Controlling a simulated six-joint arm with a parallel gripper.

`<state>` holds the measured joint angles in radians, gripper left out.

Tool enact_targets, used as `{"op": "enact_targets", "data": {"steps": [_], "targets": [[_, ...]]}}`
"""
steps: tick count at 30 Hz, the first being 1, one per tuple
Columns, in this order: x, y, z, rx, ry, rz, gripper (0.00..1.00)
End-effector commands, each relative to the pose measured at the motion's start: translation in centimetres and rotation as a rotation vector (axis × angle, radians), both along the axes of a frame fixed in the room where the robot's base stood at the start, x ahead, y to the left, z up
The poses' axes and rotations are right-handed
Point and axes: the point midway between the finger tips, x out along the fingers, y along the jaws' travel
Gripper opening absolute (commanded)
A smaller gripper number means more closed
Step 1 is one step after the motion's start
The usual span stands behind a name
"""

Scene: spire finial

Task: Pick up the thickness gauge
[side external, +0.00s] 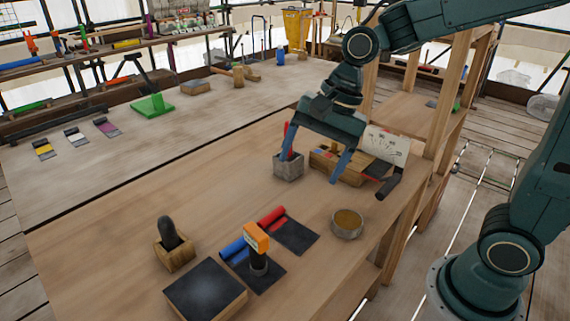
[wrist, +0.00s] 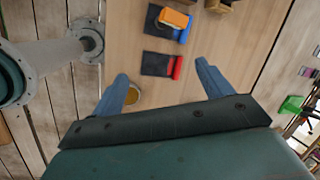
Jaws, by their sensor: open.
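An orange-topped device with a dark body (side external: 257,240), which looks like the thickness gauge, stands on a black mat (side external: 272,280) near the front of the bench. Its orange top shows at the upper edge of the wrist view (wrist: 174,18). My gripper (side external: 312,168) is open and empty above the bench, apart from the gauge and farther back and to the right of it in the side view.
A red roll (side external: 271,216) and a blue roll (side external: 234,248) lie beside the black mats. A round dish (side external: 347,224) is to the right. A dark block (side external: 204,291) and wooden holder (side external: 173,253) stand left. A grey cup (side external: 288,170) is close to my gripper.

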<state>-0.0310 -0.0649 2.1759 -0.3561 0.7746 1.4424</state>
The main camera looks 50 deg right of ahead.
Motion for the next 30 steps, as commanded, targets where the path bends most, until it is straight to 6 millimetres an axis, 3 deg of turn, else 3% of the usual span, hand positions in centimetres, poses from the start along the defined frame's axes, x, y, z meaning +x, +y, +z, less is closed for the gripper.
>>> {"op": "enact_targets", "data": {"steps": [13, 30], "targets": [[4.7, 3.6, -4.9, 0.172, 0.279, -0.425, 0.78], [5.4, 4.6, -6.7, 0.198, 0.338, -0.511, 0.78]]}}
